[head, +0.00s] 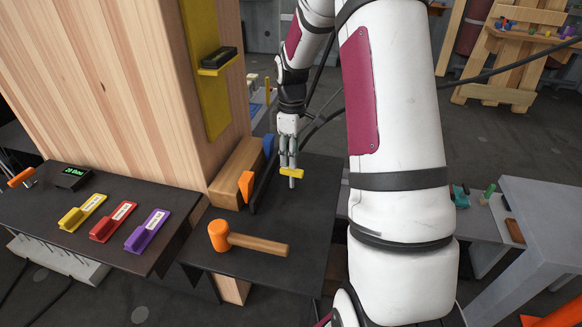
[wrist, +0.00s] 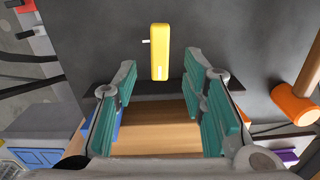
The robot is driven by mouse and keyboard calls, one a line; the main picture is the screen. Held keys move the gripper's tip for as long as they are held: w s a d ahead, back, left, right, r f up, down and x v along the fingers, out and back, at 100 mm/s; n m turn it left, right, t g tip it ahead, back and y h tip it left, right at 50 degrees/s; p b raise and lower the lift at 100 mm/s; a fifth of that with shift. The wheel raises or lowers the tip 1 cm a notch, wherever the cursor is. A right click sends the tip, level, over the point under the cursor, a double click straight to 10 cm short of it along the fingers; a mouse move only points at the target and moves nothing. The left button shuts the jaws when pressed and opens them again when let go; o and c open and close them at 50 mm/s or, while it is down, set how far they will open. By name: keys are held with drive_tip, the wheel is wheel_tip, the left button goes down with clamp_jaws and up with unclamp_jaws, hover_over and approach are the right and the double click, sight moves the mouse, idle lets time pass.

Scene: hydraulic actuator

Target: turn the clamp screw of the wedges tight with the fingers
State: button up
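The yellow clamp-screw handle (head: 292,173) shows just at my gripper's fingertips in the head view, by the black clamp plate (head: 262,187). In the wrist view the yellow bar (wrist: 160,52) lies ahead, roughly centred between the fingers, with a gap on each side. My gripper (head: 290,168) points down; its teal-padded fingers (wrist: 160,85) are spread open and hold nothing. The orange wedge (head: 246,186) and blue wedge (head: 268,145) stand at the wooden block (head: 236,172). The screw's thread is not clearly visible.
An orange mallet (head: 218,236) with a wooden handle lies on the dark shelf (head: 290,268). A wooden post (head: 120,90) rises behind the block. Yellow, red and purple labelled pieces (head: 112,222) lie on the left shelf. The shelf right of the handle looks clear.

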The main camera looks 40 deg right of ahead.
sight(292, 170)
drive_tip(key=shift+f, duration=2.55)
clamp_jaws()
